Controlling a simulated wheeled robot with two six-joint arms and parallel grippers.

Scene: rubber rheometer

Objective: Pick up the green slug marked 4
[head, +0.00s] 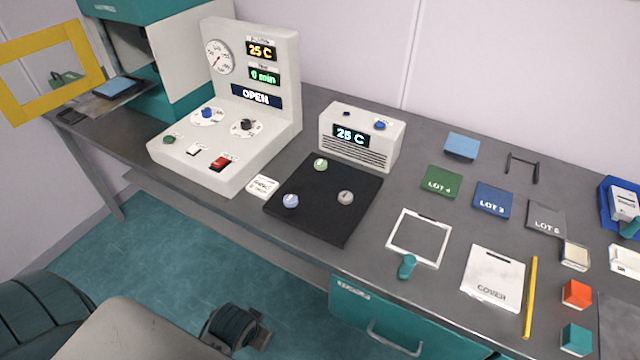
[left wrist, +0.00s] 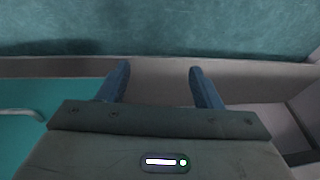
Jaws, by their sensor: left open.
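The round green slug (head: 320,164) sits on the black mat (head: 317,225), near its back corner; the mark on it is too small to read. A pale blue slug (head: 290,201) and a grey slug (head: 346,197) sit on the same mat, apart from it. My left gripper (left wrist: 160,68) shows in the left wrist view with its two blue fingers spread and nothing between them. That view shows floor and a bench edge, no slug. My right gripper is not in view.
Behind the mat stands a white heater box (head: 362,136) reading 25 C; to its left is the white rheometer (head: 235,110) with panel OPEN. To the right lie a green LOT 4 card (head: 441,182), a white frame (head: 418,238) and a COVER sheet (head: 492,278). A yellow frame (head: 50,72) is at far left.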

